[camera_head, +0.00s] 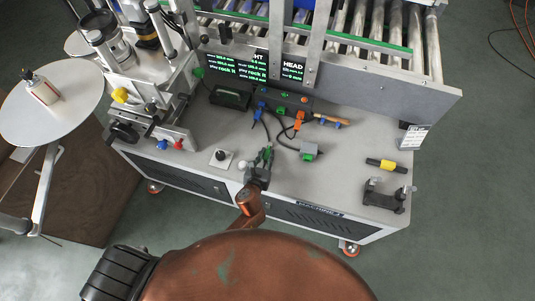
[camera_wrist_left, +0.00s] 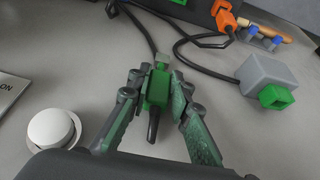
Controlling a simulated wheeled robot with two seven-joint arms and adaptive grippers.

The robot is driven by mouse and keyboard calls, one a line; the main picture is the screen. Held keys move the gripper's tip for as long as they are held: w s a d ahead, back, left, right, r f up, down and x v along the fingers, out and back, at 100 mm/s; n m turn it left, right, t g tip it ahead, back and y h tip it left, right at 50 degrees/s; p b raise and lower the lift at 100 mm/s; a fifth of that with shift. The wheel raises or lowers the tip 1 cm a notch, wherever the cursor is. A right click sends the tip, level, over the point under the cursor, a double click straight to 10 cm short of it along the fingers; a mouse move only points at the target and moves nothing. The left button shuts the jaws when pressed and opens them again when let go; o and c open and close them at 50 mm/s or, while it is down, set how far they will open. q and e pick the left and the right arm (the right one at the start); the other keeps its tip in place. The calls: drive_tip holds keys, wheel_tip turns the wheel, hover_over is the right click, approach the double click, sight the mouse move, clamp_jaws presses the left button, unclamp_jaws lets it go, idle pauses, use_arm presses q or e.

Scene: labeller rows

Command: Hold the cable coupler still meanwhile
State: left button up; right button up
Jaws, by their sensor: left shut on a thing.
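The cable coupler (camera_wrist_left: 156,90) is a small green block with a light grey end and a black tail toward me. A black cable runs up from its far end. My left gripper (camera_head: 263,160) is shut around it, one finger on each side, in the wrist view (camera_wrist_left: 155,105). The coupler sits close over the grey table top (camera_head: 350,150); whether it touches the top I cannot tell. In the head view my fingers partly hide it.
A grey block with a green socket (camera_wrist_left: 267,80) lies right of the gripper on its own cable. A white button (camera_wrist_left: 52,128) is to the left. Behind is a dark port box (camera_head: 285,101) with an orange plug (camera_head: 298,124). A yellow-black piece (camera_head: 386,164) and black stand (camera_head: 384,198) are right.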

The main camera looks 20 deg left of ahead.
sight(267, 156)
use_arm(q)
clamp_jaws()
